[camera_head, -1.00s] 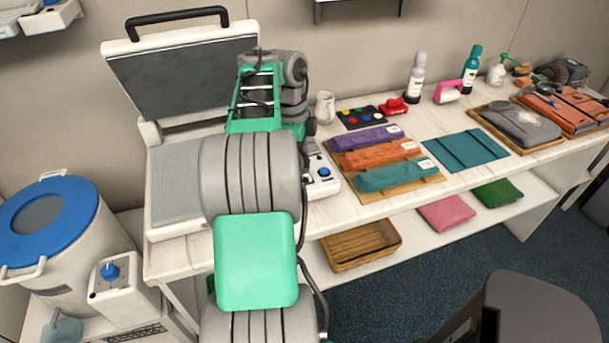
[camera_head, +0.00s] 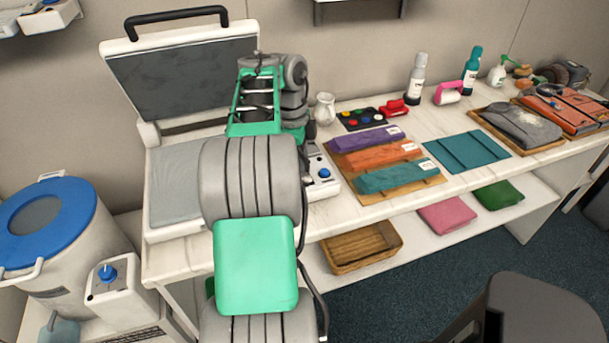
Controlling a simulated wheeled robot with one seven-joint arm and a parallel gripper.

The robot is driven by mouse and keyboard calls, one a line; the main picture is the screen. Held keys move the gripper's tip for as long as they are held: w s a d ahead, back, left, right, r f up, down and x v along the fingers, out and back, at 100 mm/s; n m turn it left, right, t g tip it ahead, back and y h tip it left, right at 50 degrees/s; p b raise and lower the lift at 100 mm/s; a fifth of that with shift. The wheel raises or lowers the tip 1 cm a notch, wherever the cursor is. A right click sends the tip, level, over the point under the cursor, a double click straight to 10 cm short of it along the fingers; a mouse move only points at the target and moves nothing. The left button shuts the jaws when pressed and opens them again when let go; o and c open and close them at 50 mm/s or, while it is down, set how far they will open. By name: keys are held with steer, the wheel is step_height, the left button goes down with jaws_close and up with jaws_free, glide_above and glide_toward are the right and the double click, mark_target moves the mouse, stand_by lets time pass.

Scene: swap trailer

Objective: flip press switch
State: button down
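A heat press stands open on the left of the white counter, its dark upper plate (camera_head: 185,78) raised with a black handle on top. Its grey lower plate (camera_head: 175,185) lies flat and bare on the left side. On the press's right front is a white control panel with a blue knob (camera_head: 324,173); a small part beside it is partly covered by my arm, and I cannot make out a switch's position. My green and grey arm reaches up in front of the press. My gripper is hidden behind the arm's links, so its fingers do not show.
Folded purple, orange and teal cloths lie on a wooden board (camera_head: 376,196) right of the press. A white jug (camera_head: 325,108) and a paint palette (camera_head: 362,118) stand behind. A blue-lidded drum (camera_head: 45,222) is at left; a dark chair (camera_head: 530,310) is at lower right.

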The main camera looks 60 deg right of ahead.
step_height(320, 180, up, 7)
steer(key=p, duration=0.5)
steer(key=shift+f, duration=0.15)
